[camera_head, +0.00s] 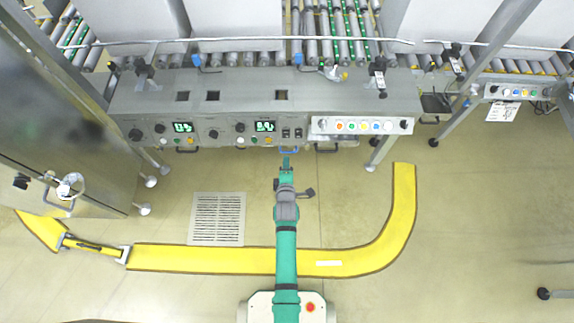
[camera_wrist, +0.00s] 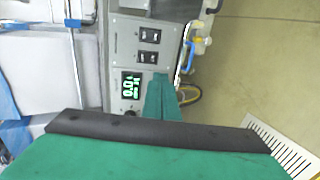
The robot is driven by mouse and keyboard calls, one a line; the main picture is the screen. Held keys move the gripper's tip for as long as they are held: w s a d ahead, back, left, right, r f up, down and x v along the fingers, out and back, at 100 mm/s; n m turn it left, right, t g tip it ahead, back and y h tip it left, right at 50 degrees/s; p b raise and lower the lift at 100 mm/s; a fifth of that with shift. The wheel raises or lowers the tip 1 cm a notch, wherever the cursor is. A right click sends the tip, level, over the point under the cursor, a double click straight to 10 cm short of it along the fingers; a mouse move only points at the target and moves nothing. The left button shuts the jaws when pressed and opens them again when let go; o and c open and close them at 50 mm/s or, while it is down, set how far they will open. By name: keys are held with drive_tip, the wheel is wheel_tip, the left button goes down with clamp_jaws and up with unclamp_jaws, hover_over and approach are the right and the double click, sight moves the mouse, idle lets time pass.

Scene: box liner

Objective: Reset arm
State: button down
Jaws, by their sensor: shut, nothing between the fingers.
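My gripper (camera_head: 286,160) is at the end of my green arm, which reaches straight forward from my base in the head view. In the wrist view my gripper's green fingers (camera_wrist: 162,98) are together and empty. Beyond them is the machine's panel with a lit green display (camera_wrist: 131,86) and black switches. I cannot tell whether the fingers touch anything.
A button panel (camera_head: 362,125) with coloured lights is right of my gripper. Roller conveyors (camera_head: 340,30) lie behind the machine. A floor grate (camera_head: 217,218) is left of my arm. A yellow floor strip (camera_head: 200,258) passes under my arm. Open floor lies to the right.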

drive_tip(key=shift+v, duration=0.85)
drive_tip(key=shift+s+f, duration=0.2)
